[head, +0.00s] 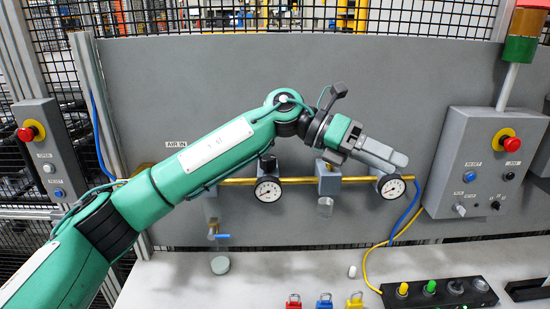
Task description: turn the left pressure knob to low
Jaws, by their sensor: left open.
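A brass air pipe (300,181) runs along the grey back panel. A left pressure gauge (268,189) with a white dial hangs on it, and a small dark knob (267,163) sits just above, close under my forearm. A right gauge (391,187) hangs at the pipe's right end; whatever is above it is hidden by my gripper. My left gripper (399,160) reaches across to the right, its grey fingers just above the right gauge and well away from the left knob. It is open, with nothing seen in it. The knob's setting cannot be read.
A grey filter block (328,180) sits mid-pipe. A control box (482,165) with a red stop button stands at right, another box (42,150) at left. Several coloured padlocks (324,301) and a black button strip (440,291) lie on the bench. The bench's middle is mostly clear.

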